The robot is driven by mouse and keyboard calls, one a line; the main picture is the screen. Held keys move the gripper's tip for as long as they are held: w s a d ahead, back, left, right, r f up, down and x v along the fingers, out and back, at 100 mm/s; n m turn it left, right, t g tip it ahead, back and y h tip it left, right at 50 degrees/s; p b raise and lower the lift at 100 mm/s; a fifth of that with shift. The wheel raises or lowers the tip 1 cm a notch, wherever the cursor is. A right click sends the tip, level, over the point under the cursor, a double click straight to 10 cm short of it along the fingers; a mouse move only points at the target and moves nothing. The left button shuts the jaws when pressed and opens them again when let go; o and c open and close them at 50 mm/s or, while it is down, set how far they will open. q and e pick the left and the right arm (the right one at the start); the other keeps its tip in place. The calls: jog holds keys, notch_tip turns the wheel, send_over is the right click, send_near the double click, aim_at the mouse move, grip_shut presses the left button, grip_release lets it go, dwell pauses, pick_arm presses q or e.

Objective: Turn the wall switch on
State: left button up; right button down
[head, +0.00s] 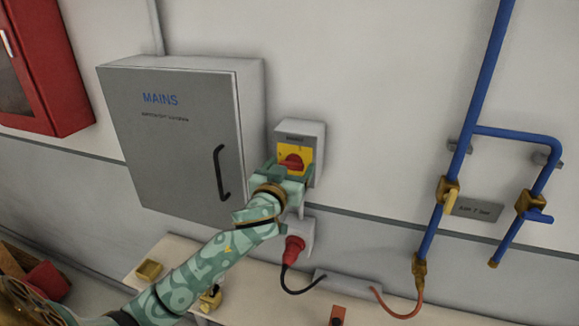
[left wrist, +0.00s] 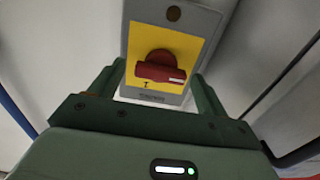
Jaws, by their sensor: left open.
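The wall switch (head: 311,137) is a grey box with a yellow plate and a red rotary knob (head: 291,162), mounted on the wall right of the mains cabinet. In the left wrist view the red knob (left wrist: 160,68) has its handle bar lying about level across the yellow plate (left wrist: 187,43). My left gripper (head: 290,170) is open in front of the switch, its lower parts overlapping the plate in the head view. In the left wrist view its two fingers (left wrist: 161,92) stand on either side of the knob, apart from it. My right gripper is not in view.
A grey mains cabinet (head: 175,150) with a black handle is left of the switch. A red plug (head: 294,246) sits in a socket below. Blue pipes (head: 473,120) with brass valves run at the right. A bench (head: 180,249) with small items is below.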

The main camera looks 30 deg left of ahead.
pick_arm(q)
jog(key=c, duration=1)
jog(key=m+p, duration=0.3)
jog(key=m, duration=0.1)
jog(key=shift+r, duration=0.15)
jog(key=m+p, duration=0.2)
jog(key=m, duration=0.2)
jog(key=shift+w+d+m, duration=0.1)
jog(key=shift+m, duration=0.2)
jog(key=m+p, duration=0.3)
jog(key=m, duration=0.2)
jog(key=shift+f+m+p, duration=0.15)
jog(key=shift+m+p, duration=0.15)
jog(key=shift+m, duration=0.75)
jog(key=shift+f+m+p, duration=0.15)
jog(key=shift+m+p, duration=0.15)
jog(key=shift+m, duration=0.75)
jog(key=shift+d, duration=0.1)
